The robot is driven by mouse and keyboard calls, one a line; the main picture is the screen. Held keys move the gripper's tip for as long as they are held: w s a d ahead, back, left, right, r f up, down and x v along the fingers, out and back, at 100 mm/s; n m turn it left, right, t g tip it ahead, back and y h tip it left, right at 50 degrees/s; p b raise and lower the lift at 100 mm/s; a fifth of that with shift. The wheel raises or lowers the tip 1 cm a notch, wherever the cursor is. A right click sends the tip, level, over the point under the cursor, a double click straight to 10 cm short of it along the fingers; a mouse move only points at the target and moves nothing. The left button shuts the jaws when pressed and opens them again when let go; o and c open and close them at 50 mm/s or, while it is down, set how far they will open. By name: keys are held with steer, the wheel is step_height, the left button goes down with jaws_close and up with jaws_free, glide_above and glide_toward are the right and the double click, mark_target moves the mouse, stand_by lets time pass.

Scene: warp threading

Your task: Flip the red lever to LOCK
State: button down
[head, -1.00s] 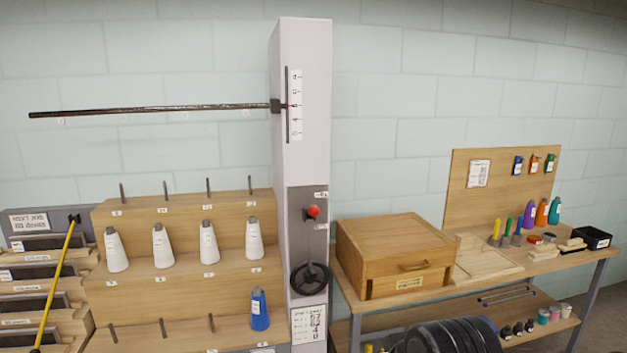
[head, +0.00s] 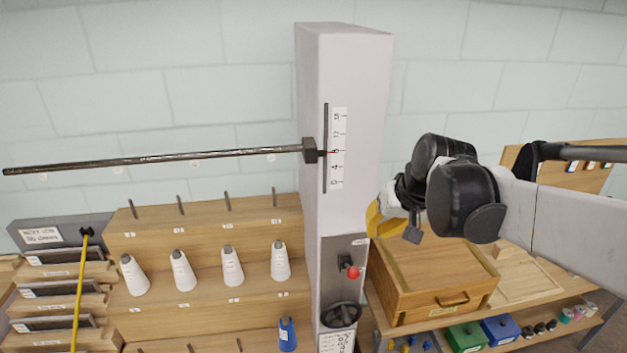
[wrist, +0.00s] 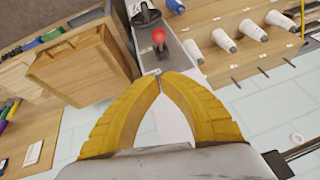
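The red lever knob (head: 353,272) is on a short dark stem on the grey plate (head: 335,250) low on the white column's front. In the head view it hangs slightly down and right of its pivot; the plate's small labels are too small to read. The knob also shows in the wrist view (wrist: 158,36), beyond the fingertips and apart from them. My gripper (wrist: 160,78) has yellow fingers with tips together and nothing between them.
A black handwheel (head: 341,315) sits below the lever. A dark rod (head: 160,160) sticks out left from the column's scale. Cone racks (head: 205,245) stand left. A wooden box (head: 430,270) on the bench stands close right, below my arm.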

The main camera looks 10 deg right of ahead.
steer(key=shift+w+r, duration=0.3)
steer(key=shift+s, duration=0.15)
steer(key=s+f+b+x, duration=0.1)
steer(key=s+x, duration=0.1)
steer(key=x, duration=1.1)
steer(key=shift+s, duration=0.2)
steer(key=shift+s+a+f+b, duration=0.1)
steer(key=shift+a+b, duration=0.05)
steer(key=shift+b, duration=0.2)
steer(key=shift+s+f+t+b, duration=0.15)
steer(key=shift+s+t+b, duration=0.1)
steer(key=shift+t+b, duration=0.15)
steer(key=shift+f+b, duration=0.2)
steer(key=shift+b, duration=0.1)
